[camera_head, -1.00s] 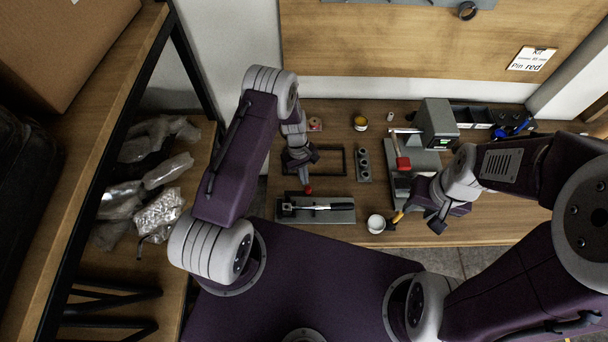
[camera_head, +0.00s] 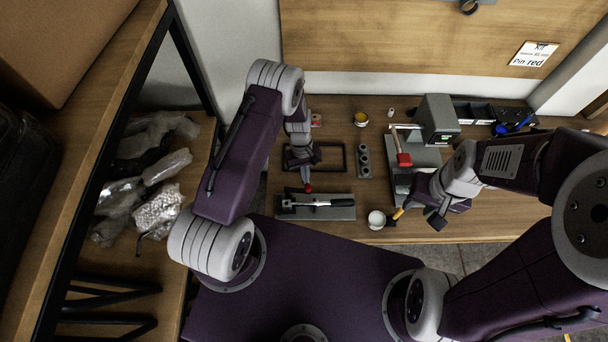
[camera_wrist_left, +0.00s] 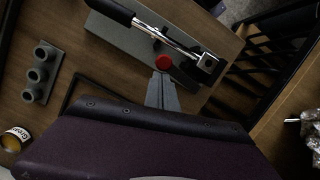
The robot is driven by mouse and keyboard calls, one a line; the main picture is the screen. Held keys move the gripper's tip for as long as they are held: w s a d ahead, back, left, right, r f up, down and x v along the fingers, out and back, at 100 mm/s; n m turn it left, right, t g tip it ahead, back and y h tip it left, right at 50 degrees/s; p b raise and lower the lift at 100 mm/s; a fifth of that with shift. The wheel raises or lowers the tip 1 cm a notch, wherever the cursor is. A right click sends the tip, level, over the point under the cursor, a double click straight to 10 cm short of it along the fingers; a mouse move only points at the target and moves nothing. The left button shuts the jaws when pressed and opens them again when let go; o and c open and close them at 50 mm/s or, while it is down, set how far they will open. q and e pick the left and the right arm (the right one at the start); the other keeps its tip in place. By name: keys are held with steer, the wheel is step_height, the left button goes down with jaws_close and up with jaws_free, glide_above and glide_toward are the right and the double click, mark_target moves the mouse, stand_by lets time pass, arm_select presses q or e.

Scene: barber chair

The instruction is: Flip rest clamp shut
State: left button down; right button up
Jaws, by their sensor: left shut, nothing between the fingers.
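The rest clamp is a grey base plate (camera_head: 316,213) on the bench with a metal lever and black grip (camera_head: 342,203) lying along it. In the left wrist view, the metal lever (camera_wrist_left: 175,40) runs from the black grip (camera_wrist_left: 112,10) to a square metal block (camera_wrist_left: 207,63). A red knob (camera_wrist_left: 163,62) sits beside the lever, just past my left fingertips; whether they touch it, I cannot tell. My left gripper (camera_head: 306,184) is shut and empty, pointing at the clamp's far side; it also shows in the left wrist view (camera_wrist_left: 161,78). My right gripper (camera_head: 437,219) is near a white cup (camera_head: 376,220); its jaws are unclear.
A black frame (camera_head: 345,160) and a grey holed block (camera_head: 364,161) lie behind the clamp. A tin (camera_head: 361,119) stands further back. A grey machine with a red part (camera_head: 404,160) is to the right. A shelf with plastic bags (camera_head: 155,185) is at the left.

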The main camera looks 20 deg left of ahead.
arm_select(q)
steer(key=m, duration=0.1)
steer(key=s+m+b, duration=0.1)
steer(key=m, duration=0.1)
steer(key=s+d+m+y, duration=0.1)
steer(key=shift+s+b, duration=0.25)
steer(key=shift+b, duration=0.05)
steer(key=s+m, duration=0.1)
steer(key=m, duration=0.1)
steer(key=s+m+y, duration=0.1)
steer(key=s+m, duration=0.1)
steer(key=m, duration=0.1)
steer(key=s+m+y+b, duration=0.1)
steer(key=m, duration=0.2)
steer(key=shift+s+a, duration=0.25)
steer(key=shift+a, duration=0.05)
steer(key=shift+s+a+m, duration=0.25)
steer(key=shift+s+m, duration=0.15)
steer(key=shift+m, duration=0.6)
steer(key=shift+s+a+m+b, duration=0.45)
steer(key=shift+s+a+m, duration=0.1)
steer(key=shift+m, duration=0.05)
arm_select(e)
steer(key=f, duration=0.1)
steer(key=s+f, duration=0.1)
steer(key=a+f, duration=0.1)
steer(key=shift+s+f, duration=0.15)
steer(key=shift+f, duration=0.2)
